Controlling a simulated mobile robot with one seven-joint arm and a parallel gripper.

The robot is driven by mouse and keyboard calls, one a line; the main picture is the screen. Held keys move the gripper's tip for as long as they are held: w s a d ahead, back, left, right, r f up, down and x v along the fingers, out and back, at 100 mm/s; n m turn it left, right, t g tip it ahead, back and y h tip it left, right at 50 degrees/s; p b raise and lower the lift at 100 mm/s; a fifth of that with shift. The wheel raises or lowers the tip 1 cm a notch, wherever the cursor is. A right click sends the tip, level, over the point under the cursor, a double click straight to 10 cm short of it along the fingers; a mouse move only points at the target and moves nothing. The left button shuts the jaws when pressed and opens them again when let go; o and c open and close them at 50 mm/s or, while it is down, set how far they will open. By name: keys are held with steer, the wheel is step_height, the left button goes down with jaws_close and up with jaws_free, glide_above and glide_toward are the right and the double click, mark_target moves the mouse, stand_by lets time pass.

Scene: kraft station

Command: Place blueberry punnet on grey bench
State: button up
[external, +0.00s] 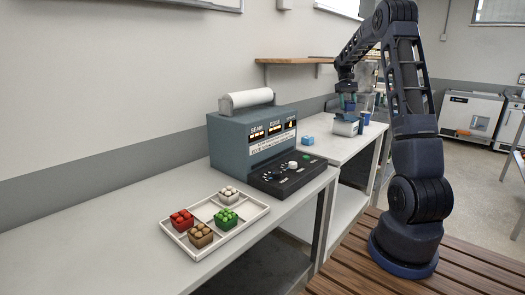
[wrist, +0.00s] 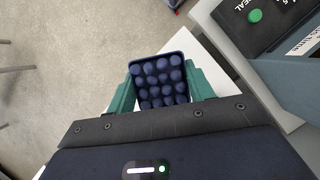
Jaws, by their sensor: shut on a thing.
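The blueberry punnet (wrist: 158,82), a dark blue square tub of round blue berries, is between the green fingers of my gripper (wrist: 160,90) in the wrist view. The fingers are shut on its two sides. In the external view my gripper (external: 348,104) points down above the far bench (external: 340,139), close over a small pale box; the punnet is too small to make out clearly there. A light-topped bench (external: 110,222) runs along the wall in front.
A white divided tray (external: 191,248) on the near bench holds red, brown, green and white punnets. A blue-grey sealing machine (external: 250,138) with a black control panel stands right of it. A light blue item (external: 308,140) lies beyond. The near bench's left part is clear.

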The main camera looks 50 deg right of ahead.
steer(key=shift+s+r+m, duration=0.1)
steer(key=shift+r+m, duration=0.15)
steer(key=shift+m, duration=0.45)
step_height(320, 180, up, 5)
steer(key=shift+f, duration=0.15)
steer(key=shift+w+d+r, duration=0.2)
steer(key=shift+w+d, duration=0.1)
steer(key=w+d+n+h, duration=0.4)
steer(key=w+d+n, duration=0.7)
steer(key=w+d, duration=0.1)
steer(key=n+t+h, duration=0.3)
steer(key=n+t, duration=0.1)
steer(key=n, duration=1.1)
glide_above(324, 132)
steer(key=a, duration=0.1)
step_height(324, 132, down, 29)
steer(key=shift+w+r, duration=0.1)
steer(key=shift+w, duration=0.05)
steer(key=o, duration=1)
